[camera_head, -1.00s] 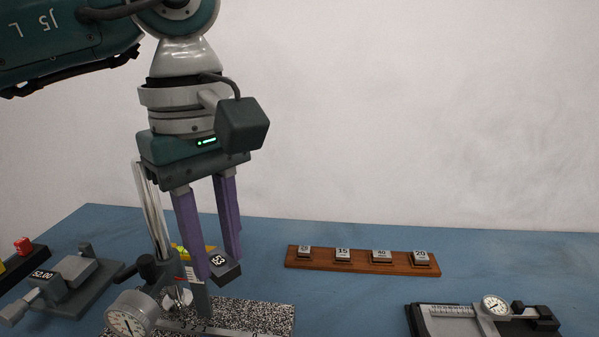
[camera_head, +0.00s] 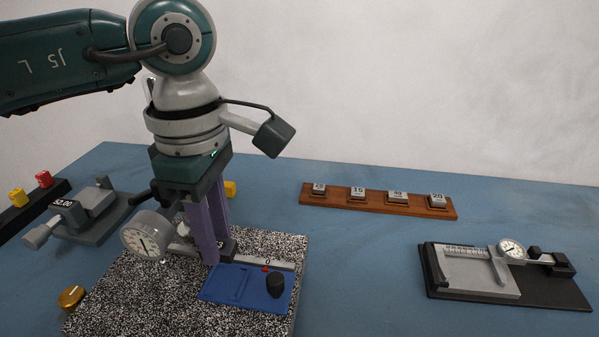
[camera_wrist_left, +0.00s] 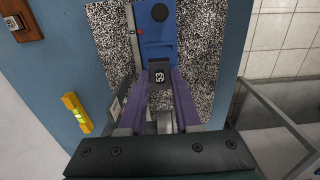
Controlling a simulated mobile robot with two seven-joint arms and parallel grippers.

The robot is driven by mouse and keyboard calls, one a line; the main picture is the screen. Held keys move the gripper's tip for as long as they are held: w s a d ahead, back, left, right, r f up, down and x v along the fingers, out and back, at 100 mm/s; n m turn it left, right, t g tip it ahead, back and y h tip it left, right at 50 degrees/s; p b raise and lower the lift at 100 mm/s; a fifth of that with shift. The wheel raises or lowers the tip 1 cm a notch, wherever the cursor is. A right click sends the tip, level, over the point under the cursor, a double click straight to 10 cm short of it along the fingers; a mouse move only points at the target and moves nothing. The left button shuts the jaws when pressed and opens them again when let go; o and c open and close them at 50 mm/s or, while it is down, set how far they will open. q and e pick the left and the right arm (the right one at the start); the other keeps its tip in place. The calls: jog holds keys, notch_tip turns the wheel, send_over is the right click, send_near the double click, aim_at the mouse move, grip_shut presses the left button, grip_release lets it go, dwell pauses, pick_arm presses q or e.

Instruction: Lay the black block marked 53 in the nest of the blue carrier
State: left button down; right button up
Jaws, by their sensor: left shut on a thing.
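The black block marked 53 (camera_head: 229,250) is held between the purple fingers of my left gripper (camera_head: 217,258); the fingers hide much of it in the head view. Its white 53 faces up in the left wrist view (camera_wrist_left: 158,76). The blue carrier (camera_head: 222,291) lies on the speckled plate, with a black round knob (camera_head: 275,284) at its right end. In the left wrist view, the block is by the near end of the blue carrier (camera_wrist_left: 158,38). I cannot tell whether the block touches the carrier or the plate. My right gripper is not in view.
A dial gauge (camera_head: 146,236) stands close left of my left gripper above the speckled plate (camera_head: 130,295). A wooden rack (camera_head: 376,205) with several marked blocks is at the back. A caliper fixture (camera_head: 480,272) is at right, a grey vise-like gauge (camera_head: 85,220) at left. Blue table between is clear.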

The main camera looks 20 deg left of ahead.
aim_at(227, 281)
pick_arm(q)
jog(key=shift+f+b, duration=2.3)
jog(key=shift+f, duration=0.35)
jog(key=shift+f, duration=0.2)
jog(key=c, duration=0.5)
grip_release()
jog(key=c, duration=0.6)
jog(key=shift+o, duration=0.2)
jog(key=shift+r+p, duration=1.55)
jog(key=shift+r, duration=0.75)
jog(key=shift+o, duration=0.2)
